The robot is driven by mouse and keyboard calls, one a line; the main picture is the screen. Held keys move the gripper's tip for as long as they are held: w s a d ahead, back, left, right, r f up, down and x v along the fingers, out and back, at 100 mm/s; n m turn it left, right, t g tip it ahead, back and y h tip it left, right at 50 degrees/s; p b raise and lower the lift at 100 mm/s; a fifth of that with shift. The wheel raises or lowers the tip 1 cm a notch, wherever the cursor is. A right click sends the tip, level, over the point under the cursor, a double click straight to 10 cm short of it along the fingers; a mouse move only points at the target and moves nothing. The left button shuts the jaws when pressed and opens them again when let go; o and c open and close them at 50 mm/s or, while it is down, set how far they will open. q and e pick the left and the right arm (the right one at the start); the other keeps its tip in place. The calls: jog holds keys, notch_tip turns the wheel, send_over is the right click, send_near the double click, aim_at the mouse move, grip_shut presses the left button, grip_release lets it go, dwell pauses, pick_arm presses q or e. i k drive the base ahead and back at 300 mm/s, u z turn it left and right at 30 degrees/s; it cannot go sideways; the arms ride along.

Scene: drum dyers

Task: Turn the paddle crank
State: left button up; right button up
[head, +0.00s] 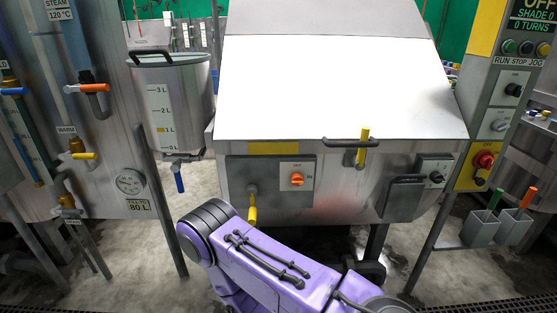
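A steel dyeing machine with a broad white sloped lid (340,85) stands in the middle of the head view. On its lower left front, a dark grey panel (222,180) bears a small crank-like handle with a yellow grip (252,212) hanging down. This looks like the paddle crank, but I cannot read a label naming it. Another yellow upright grip (363,146) stands by the dark bar under the lid's front edge. A purple arm of mine crosses the bottom middle, just below the hanging yellow grip. Neither of my grippers shows, and nothing is seen holding the crank.
An orange knob (297,179) sits right of the hanging grip. A measuring tank (172,100) with a blue-handled tap (179,181) stands left. A control post (490,95) with a red knob (484,159) stands right, near grey holders (481,228). Bare floor (140,265) shows at lower left.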

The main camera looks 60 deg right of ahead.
aim_at(252, 190)
jog(key=z, duration=0.95)
jog(key=i, duration=0.85)
jog(key=z, duration=0.85)
